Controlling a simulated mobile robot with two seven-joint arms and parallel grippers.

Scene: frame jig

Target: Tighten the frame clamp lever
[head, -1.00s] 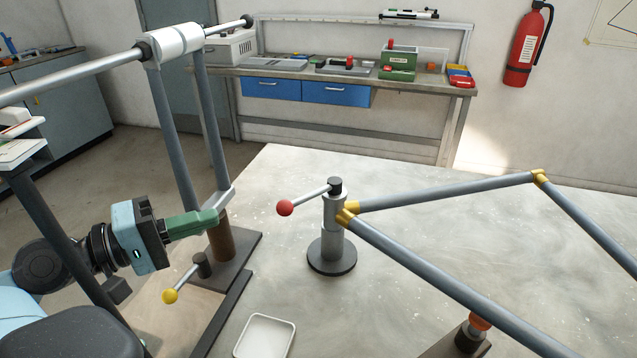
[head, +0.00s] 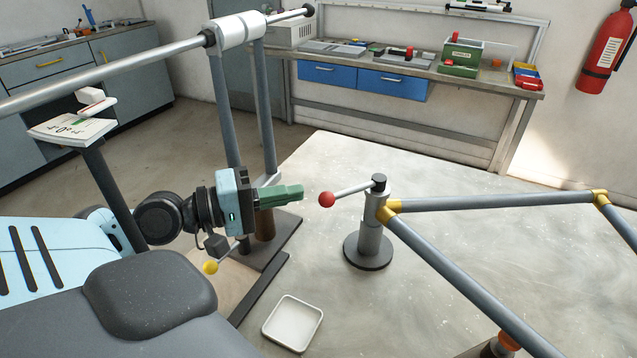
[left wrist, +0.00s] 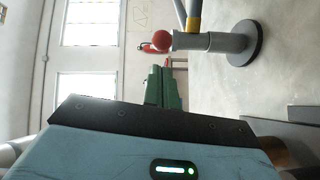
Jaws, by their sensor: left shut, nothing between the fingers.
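The clamp lever is a thin metal rod (head: 351,189) with a red ball (head: 327,199) at its end, on top of a grey upright post (head: 371,229) that carries the bicycle-like tube frame (head: 490,203). The lever points left from the post's black cap. My left gripper (head: 301,191) has green fingers, shut and empty, with tips just left of the red ball. A small gap seems to remain between them. The left wrist view shows the red ball (left wrist: 161,40) just beyond the fingertips (left wrist: 162,70). My right gripper is out of view.
A second lever with a yellow ball (head: 210,267) is low, below my left gripper, by a dark base plate (head: 259,250). A white tray (head: 293,323) lies on the table (head: 420,310). Grey uprights (head: 226,115) stand behind the gripper. An orange ball (head: 509,341) sits under the lower tube.

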